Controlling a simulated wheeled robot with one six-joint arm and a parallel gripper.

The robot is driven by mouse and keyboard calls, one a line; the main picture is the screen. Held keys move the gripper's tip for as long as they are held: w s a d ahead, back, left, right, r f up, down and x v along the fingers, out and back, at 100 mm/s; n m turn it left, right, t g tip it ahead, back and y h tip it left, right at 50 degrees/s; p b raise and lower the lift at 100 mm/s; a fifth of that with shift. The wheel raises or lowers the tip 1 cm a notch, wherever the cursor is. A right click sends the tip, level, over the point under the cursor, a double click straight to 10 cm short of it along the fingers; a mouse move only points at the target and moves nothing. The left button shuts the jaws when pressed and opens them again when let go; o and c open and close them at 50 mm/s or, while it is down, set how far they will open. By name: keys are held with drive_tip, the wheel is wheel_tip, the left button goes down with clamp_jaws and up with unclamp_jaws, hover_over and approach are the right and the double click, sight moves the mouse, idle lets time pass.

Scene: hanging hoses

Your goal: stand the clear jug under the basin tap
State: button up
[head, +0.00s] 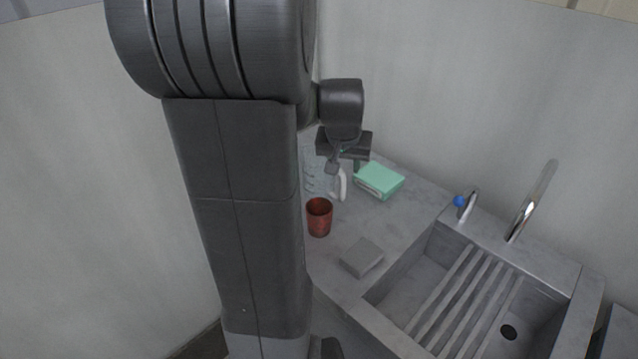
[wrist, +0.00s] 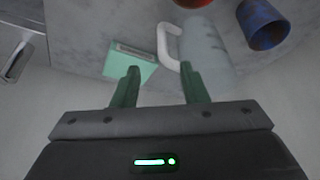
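The clear jug (head: 318,178) stands on the grey counter, partly hidden behind my arm, with its pale handle (head: 342,185) on the right side. In the wrist view the jug (wrist: 207,45) is at upper right, and its white handle (wrist: 164,45) shows beyond and between my fingertips, nearer the right one. My gripper (head: 346,163) is above and beside the jug. In the wrist view my gripper (wrist: 160,85) is open, with nothing between the fingers. The tall chrome basin tap (head: 530,203) arches at the back of the grey basin (head: 435,242).
A mint-green box (head: 379,181) lies right of the jug, close to my gripper. A red cup (head: 319,217) stands in front of the jug. A grey block (head: 362,257) lies near the basin. A small tap with a blue knob (head: 458,201) is left of the tall tap. Slats cross part of the basin.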

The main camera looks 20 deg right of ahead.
sight(343, 182)
drive_tip(key=p+x, duration=0.1)
drive_tip(key=x, duration=1.1)
drive_tip(key=shift+a+f, duration=0.1)
drive_tip(key=shift+f, duration=0.05)
clamp_jaws()
